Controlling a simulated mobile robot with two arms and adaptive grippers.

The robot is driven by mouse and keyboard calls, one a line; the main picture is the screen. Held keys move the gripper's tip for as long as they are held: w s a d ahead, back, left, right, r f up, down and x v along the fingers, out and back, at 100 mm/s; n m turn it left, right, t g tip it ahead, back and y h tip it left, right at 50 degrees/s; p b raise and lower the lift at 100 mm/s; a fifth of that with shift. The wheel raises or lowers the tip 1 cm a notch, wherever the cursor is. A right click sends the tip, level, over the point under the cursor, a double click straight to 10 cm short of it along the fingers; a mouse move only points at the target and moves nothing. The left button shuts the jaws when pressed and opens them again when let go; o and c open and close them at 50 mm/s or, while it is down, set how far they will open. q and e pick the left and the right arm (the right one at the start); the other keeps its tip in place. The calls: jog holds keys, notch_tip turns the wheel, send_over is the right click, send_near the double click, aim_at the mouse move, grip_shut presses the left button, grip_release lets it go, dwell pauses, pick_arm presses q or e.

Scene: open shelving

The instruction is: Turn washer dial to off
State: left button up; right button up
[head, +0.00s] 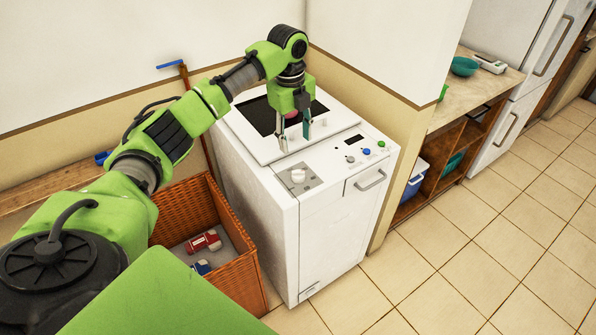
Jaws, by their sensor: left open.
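A white washer (330,215) stands in the middle of the head view, with a dark-windowed lid (320,134) on its top. A round white dial (298,175) sits on a grey plate at the left front of its top panel. My left gripper (295,145) points down above the lid, behind the dial and apart from it. Its fingers are spread and nothing is between them. My right gripper is not in view.
A wicker basket (240,278) with red and blue items stands left of the washer. A wall edge and wooden shelving (440,155) are at right. Tiled floor in front is clear.

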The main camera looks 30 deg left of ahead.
aim_at(298, 172)
pick_arm(q)
jog(key=f+p, duration=0.1)
jog(key=f, duration=0.8)
jog(key=w+f+p, duration=0.1)
jog(key=f, duration=0.3)
jog(key=shift+d+f+p, duration=0.15)
jog(key=shift+f+p, duration=0.2)
jog(key=c, duration=1.1)
